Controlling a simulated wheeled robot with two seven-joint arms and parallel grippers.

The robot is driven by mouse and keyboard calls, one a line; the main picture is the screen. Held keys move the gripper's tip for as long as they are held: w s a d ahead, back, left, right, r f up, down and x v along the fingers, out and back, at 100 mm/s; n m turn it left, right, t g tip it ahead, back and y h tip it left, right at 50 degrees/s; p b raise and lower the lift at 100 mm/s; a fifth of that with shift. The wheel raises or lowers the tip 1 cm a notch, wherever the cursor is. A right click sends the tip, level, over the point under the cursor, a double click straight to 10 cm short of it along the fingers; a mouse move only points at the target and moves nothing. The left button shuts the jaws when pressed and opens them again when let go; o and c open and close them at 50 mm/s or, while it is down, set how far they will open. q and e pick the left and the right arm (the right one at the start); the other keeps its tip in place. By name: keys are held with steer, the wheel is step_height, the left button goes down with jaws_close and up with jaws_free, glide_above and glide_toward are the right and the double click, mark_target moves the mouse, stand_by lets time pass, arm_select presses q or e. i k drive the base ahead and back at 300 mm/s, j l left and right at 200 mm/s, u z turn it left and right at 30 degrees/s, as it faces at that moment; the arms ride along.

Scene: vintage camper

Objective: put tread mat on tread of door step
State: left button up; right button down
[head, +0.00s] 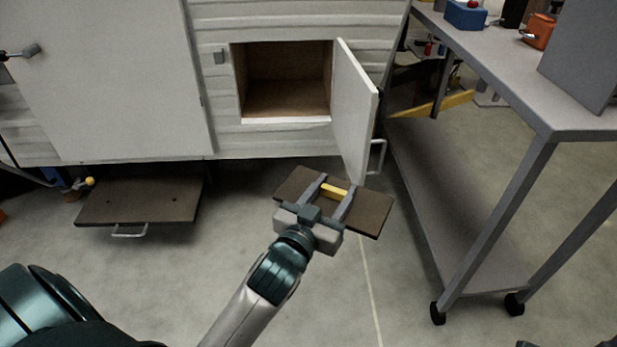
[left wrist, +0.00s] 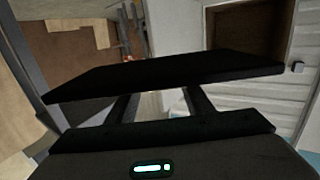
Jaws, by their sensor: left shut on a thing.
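The tread mat (head: 372,211) is a flat dark brown rectangle with a yellow bar at its middle. My left gripper (head: 336,187) is shut on it, and the mat appears held up in front of the camper, below the open hatch. In the left wrist view the mat (left wrist: 165,75) is a dark slab across the fingers (left wrist: 160,103). The door step (head: 140,202) is under the camper door at the left, with a flat brown bare tread and a pale handle at its front edge. The mat is well to the right of the step. My right gripper is not in view.
An open hatch door (head: 354,110) hangs from the hatch (head: 288,82), close above the mat. A grey wheeled cart (head: 580,125) stands at the right. The closed camper door (head: 110,80) is above the step. Floor between step and mat is clear.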

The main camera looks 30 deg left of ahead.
mark_target(141, 201)
steer(key=u, duration=2.25)
steer(key=i+j, duration=0.1)
steer(key=i, duration=1)
